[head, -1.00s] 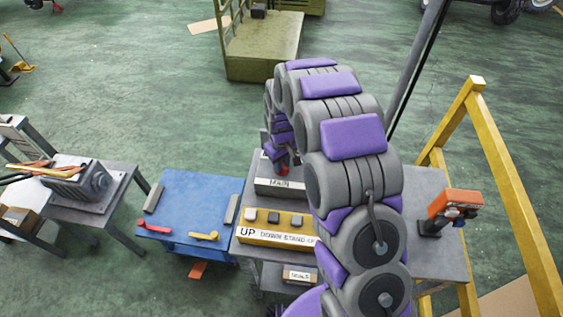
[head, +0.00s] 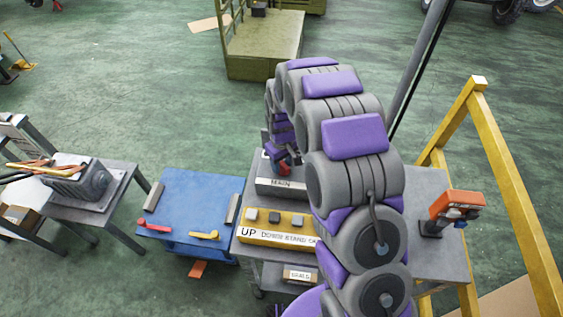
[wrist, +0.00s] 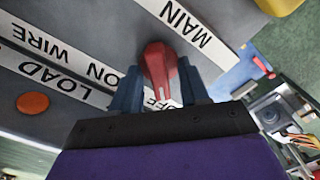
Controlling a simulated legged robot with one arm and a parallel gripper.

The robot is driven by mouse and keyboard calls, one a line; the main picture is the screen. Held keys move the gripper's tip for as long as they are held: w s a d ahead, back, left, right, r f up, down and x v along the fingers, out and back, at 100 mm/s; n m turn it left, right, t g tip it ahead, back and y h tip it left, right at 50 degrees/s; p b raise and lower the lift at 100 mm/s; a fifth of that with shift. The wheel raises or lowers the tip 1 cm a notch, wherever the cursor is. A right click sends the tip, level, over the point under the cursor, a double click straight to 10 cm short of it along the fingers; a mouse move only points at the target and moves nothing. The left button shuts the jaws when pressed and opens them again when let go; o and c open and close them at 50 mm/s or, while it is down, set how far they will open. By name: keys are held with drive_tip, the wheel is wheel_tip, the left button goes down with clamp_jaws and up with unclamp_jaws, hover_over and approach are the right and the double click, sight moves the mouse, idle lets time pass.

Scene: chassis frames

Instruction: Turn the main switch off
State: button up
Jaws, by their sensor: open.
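The main switch is a red lever (wrist: 161,62) in the wrist view, on a grey panel with a white "MAIN" label (wrist: 187,22). In the head view the grey MAIN box (head: 270,187) stands on the cart top, with a bit of red showing above it. My gripper (wrist: 158,76) is open, with one blue-grey finger on each side of the red lever. I cannot tell whether either finger touches it. The lever's lower end and part of the "OFF"/"ON" lettering are hidden by the lever and fingers.
A yellow box (head: 272,237) labelled "UP DOWN STAND" sits on the cart just in front. An orange device (head: 455,205) stands to the right by a yellow frame (head: 510,180). A blue table (head: 195,205) adjoins the left. The wrist view shows an orange round button (wrist: 33,103).

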sight(282, 163)
wheel_tip(282, 163, up, 17)
drive_tip(key=shift+p, duration=0.45)
drive_tip(key=shift+a+r, duration=0.1)
idle(0.4)
drive_tip(key=s+d+r+m+b, duration=0.2)
drive_tip(key=s+d, duration=0.2)
drive_tip(key=s, duration=0.5)
drive_tip(key=s+d+r+m+b, duration=0.15)
drive_tip(key=s+d, duration=0.25)
drive_tip(key=s, duration=0.6)
drive_tip(key=s+d+f+m+g+b, duration=0.1)
drive_tip(key=s+f, duration=0.1)
drive_tip(key=s, duration=0.7)
drive_tip(key=s+d+f+m+b, duration=0.1)
drive_tip(key=s+d+m, duration=0.1)
drive_tip(key=s, duration=0.8)
drive_tip(key=shift+d+f+g+b, duration=0.15)
drive_tip(key=shift+f+g+b, duration=0.2)
drive_tip(key=shift+g+b, duration=0.05)
drive_tip(key=shift+m, duration=0.25)
